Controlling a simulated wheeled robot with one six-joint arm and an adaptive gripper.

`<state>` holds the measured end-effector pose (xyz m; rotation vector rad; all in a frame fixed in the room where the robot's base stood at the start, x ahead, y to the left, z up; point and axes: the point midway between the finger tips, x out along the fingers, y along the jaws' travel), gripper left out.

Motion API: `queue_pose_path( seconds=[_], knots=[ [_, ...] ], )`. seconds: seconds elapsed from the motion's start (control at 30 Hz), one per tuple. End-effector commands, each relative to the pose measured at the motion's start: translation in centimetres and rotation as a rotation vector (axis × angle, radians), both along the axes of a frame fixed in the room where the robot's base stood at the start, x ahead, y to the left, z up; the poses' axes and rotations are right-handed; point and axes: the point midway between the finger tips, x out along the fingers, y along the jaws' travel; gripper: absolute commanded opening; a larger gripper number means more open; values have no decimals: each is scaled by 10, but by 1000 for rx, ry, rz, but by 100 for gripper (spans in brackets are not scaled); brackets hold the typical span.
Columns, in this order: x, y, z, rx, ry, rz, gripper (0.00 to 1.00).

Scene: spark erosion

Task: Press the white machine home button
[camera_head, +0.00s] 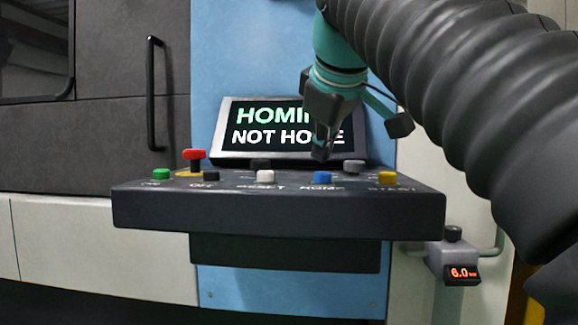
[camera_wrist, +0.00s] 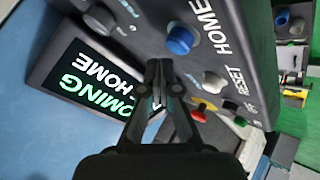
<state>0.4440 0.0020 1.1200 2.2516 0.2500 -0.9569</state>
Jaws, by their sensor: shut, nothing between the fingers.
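A dark control panel (camera_head: 150,211) carries a row of buttons. The white button (camera_head: 265,176) stands above the label RESET, at the front middle. The blue button (camera_head: 322,178) stands above the label HOME, to its right. In the wrist view the blue button (camera_wrist: 180,40) and the white button (camera_wrist: 213,82) are beyond my fingertips. My gripper (camera_head: 321,152) is shut and empty, pointing down above the panel near the blue button, and appears apart from it. The screen (camera_head: 255,125) behind reads HOMING and NOT HOME, partly hidden by my gripper.
Green (camera_head: 160,174), black (camera_head: 211,176) and yellow (camera_head: 387,178) buttons share the front row. A gauge box (camera_head: 452,262) reading 6.0 is at lower right.

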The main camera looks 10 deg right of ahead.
Motion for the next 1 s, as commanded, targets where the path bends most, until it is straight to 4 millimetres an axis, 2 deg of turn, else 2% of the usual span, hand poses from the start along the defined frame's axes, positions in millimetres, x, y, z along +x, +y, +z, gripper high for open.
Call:
queue_pose_path(
  seconds=[0.23, 0.8, 1.0],
  knots=[
    [0, 0, 1, 0, 0, 0, 0],
    [0, 0, 45, 0, -1, 0, 0],
    [0, 0, 50, 0, 0, 0, 0]
  ],
)
